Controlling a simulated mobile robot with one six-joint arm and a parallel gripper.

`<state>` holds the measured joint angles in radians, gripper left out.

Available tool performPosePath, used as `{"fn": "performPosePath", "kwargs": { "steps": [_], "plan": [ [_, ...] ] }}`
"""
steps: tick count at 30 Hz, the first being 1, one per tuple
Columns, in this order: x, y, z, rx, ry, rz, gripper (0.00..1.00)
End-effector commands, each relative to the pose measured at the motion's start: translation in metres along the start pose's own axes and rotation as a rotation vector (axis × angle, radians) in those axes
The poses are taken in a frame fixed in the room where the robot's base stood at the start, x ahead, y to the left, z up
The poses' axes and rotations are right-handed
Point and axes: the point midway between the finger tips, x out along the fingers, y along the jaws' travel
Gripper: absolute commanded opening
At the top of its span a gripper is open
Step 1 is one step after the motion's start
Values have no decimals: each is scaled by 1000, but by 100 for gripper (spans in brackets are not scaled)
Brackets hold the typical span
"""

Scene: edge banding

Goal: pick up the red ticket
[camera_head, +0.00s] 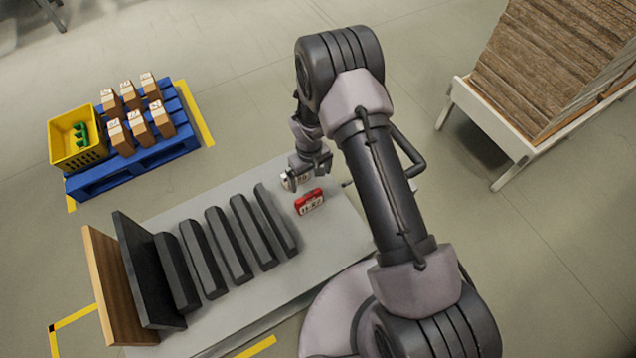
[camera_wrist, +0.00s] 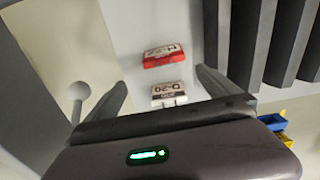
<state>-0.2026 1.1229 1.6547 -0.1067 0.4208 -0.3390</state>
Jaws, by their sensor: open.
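The red ticket (camera_head: 309,202) is a small red block with a white label. It stands on the grey table top, right of the row of dark slats. In the wrist view the red ticket (camera_wrist: 164,57) lies beyond my fingertips, near the middle. My gripper (camera_head: 306,176) is just above and behind it in the head view. My gripper's fingers (camera_wrist: 161,83) are open in the wrist view, with nothing held. A white ticket (camera_wrist: 168,92) marked D-20 appears between the fingers, nearer than the red one. In the head view the white ticket (camera_head: 303,179) is partly hidden by my gripper.
Several dark slats (camera_head: 238,238) stand in a row left of the tickets, ending at a wooden board (camera_head: 117,290). A blue pallet (camera_head: 133,171) with boxes and a yellow crate (camera_head: 79,158) is at far left. A white stand (camera_head: 476,125) with stacked boards is at right.

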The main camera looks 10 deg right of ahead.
Motion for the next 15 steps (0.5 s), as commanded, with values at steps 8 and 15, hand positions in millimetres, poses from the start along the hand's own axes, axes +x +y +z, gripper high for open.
{"fn": "performPosePath", "kwargs": {
  "steps": [8, 15],
  "plan": [
    [87, 0, 1, 0, -2, 0, 100],
    [115, 0, -1, 1, -1, 0, 100]
  ]
}}
